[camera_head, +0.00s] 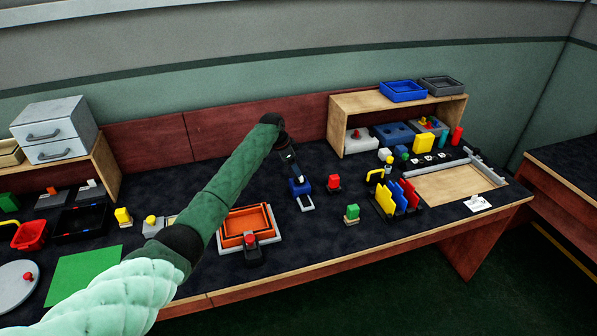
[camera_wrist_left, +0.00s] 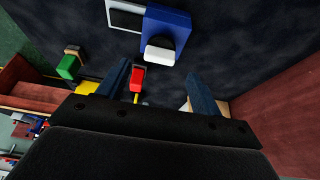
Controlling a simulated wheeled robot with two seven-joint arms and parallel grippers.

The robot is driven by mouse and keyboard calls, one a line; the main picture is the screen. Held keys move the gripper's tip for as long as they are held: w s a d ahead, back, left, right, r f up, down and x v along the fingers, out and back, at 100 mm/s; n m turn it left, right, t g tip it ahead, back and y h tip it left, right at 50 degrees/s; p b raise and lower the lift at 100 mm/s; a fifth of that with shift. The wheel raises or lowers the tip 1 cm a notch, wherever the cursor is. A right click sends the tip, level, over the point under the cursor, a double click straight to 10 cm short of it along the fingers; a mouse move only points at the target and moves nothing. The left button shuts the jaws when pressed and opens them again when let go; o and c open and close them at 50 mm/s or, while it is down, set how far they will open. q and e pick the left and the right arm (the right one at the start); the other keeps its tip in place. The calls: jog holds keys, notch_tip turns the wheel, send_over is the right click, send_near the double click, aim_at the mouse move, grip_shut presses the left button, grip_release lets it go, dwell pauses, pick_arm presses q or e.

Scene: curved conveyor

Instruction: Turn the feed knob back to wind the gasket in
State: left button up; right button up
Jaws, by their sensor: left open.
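A blue block (camera_head: 300,187) with a pale plate at its front stands on the dark table. The left wrist view shows the same blue block (camera_wrist_left: 168,25), with a white rounded knob (camera_wrist_left: 159,50) on its side. My left gripper (camera_head: 292,165) is above and behind the block. Its two fingers (camera_wrist_left: 160,84) are spread, with nothing between them; the knob appears beyond the fingertips, apart from them. I cannot make out a gasket strip; the pale plate (camera_wrist_left: 125,16) beside the block is partly cut off. My right gripper is not in view.
A wooden shelf (camera_head: 337,125) stands behind on the right. Some bare table lies between the blue block and a green-topped block (camera_head: 352,213).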

pick_arm(q)
jog(key=shift+p+x, duration=0.55)
jog(key=shift+x, duration=1.9)
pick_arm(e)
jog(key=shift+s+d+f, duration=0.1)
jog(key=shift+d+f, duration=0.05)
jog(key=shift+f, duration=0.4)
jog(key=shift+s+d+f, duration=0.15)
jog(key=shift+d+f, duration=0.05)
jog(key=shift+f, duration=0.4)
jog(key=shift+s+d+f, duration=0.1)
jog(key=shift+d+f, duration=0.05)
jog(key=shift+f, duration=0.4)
pick_arm(q)
jog(key=c, duration=1)
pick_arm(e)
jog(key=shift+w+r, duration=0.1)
